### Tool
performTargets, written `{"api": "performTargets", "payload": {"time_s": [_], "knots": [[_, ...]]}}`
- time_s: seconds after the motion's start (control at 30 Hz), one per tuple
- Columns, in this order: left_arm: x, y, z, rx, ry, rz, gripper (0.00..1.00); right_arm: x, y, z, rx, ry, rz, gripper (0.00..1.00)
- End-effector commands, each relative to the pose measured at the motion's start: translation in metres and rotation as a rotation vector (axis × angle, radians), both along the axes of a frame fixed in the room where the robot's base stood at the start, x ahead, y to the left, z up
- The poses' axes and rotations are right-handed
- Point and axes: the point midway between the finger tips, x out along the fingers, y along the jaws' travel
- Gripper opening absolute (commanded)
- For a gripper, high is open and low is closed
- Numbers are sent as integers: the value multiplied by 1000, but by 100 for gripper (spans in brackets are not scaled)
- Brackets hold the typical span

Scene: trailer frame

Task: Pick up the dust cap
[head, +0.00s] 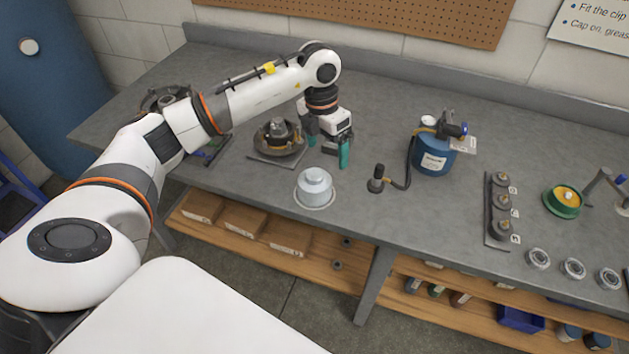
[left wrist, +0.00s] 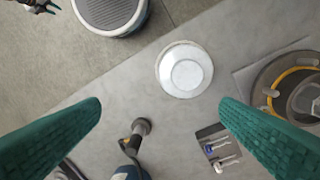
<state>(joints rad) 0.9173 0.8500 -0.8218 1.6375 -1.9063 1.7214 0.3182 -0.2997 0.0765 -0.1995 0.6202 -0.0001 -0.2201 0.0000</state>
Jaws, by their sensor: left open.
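A silver, stepped, domed metal piece (head: 314,184), which looks like the dust cap, sits on a pale round base on the grey bench near its front edge. In the left wrist view it is a pale round piece (left wrist: 185,74) above the middle. My left gripper (head: 328,150) is open and empty, above the bench behind and slightly right of it. In the left wrist view the green fingers (left wrist: 160,112) are wide apart with nothing between them. A dark claw-like part at that view's top left corner may be my right gripper; it is cut off.
A hub drum (head: 290,150) stands left of my left gripper. A blue pot (head: 433,157) with a hose to a dark nozzle (head: 377,182) stands right. Further right are a rack (head: 488,210), a green dish (head: 563,201) and small silver round parts (head: 538,259).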

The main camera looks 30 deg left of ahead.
Motion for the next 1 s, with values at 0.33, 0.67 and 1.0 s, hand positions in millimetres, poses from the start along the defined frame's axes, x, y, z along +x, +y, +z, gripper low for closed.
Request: {"api": "performTargets", "payload": {"time_s": [0.33, 0.67, 1.0], "knots": [[-3, 30, -23, 110, 38, 41, 86, 0, 1, 14, 1, 0, 0, 35], [-2, 29, -61, 107, 34, 39, 86, 0, -2, 24, -2, 1, 1, 35], [-2, 30, -105, 105, 35, 40, 86, 0, -4, 45, -5, 0, 3, 35]]}}
